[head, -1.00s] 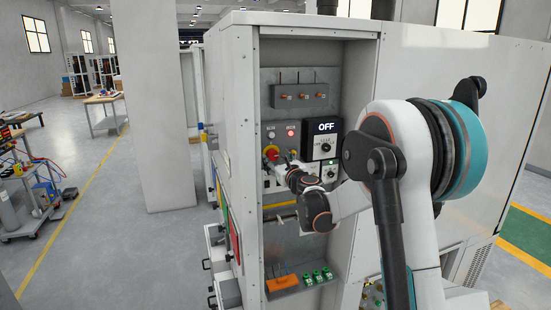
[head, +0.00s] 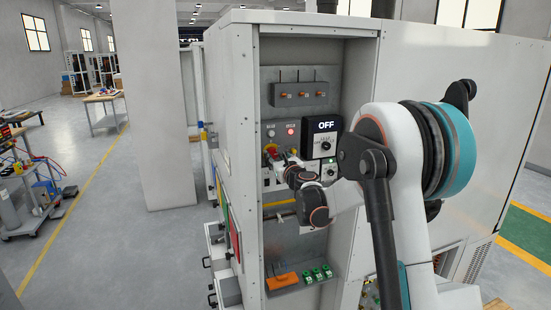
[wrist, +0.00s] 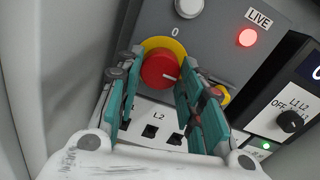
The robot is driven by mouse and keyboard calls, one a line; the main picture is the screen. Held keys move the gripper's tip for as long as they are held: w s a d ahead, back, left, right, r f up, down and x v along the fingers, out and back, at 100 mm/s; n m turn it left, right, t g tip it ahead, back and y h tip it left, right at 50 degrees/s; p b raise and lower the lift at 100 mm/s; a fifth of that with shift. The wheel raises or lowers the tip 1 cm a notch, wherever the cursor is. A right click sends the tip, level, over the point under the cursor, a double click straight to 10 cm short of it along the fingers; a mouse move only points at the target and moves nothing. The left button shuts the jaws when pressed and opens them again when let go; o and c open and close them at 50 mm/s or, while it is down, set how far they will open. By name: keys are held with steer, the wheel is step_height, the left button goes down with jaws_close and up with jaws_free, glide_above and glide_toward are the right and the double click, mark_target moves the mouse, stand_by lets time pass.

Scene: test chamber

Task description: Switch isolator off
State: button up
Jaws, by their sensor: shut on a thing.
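The isolator is a red round knob (wrist: 158,69) on a yellow plate (wrist: 160,43), in the wrist view. Its short white mark points to the right, away from the "0" (wrist: 175,30) above the plate. My gripper (wrist: 162,73) has its teal fingers on both sides of the knob, shut on it. In the head view the red knob (head: 271,149) shows at the left of the cabinet panel, with my gripper (head: 279,162) at it; the wrist partly hides the contact. The red LIVE lamp (wrist: 247,38) is lit.
A black unit (head: 323,126) reading OFF and its selector (wrist: 290,121) sit right of the knob. The cabinet's left side wall (head: 237,130) is close to my wrist. A shelf below holds an orange item (head: 283,281) and green padlock-like pieces (head: 317,274).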

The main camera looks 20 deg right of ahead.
steer(key=n+b, duration=0.3)
steer(key=n, duration=0.1)
steer(key=shift+f+n, duration=0.1)
steer(key=shift+n, duration=0.2)
steer(key=n+b, duration=0.2)
steer(key=n, duration=0.2)
steer(key=shift+n, duration=0.3)
steer(key=n+b, duration=0.1)
steer(key=n, duration=0.3)
steer(key=shift+n+b, duration=0.7)
steer(key=shift+n, duration=1.4)
steer(key=o, duration=1.1)
steer(key=shift+s, duration=0.15)
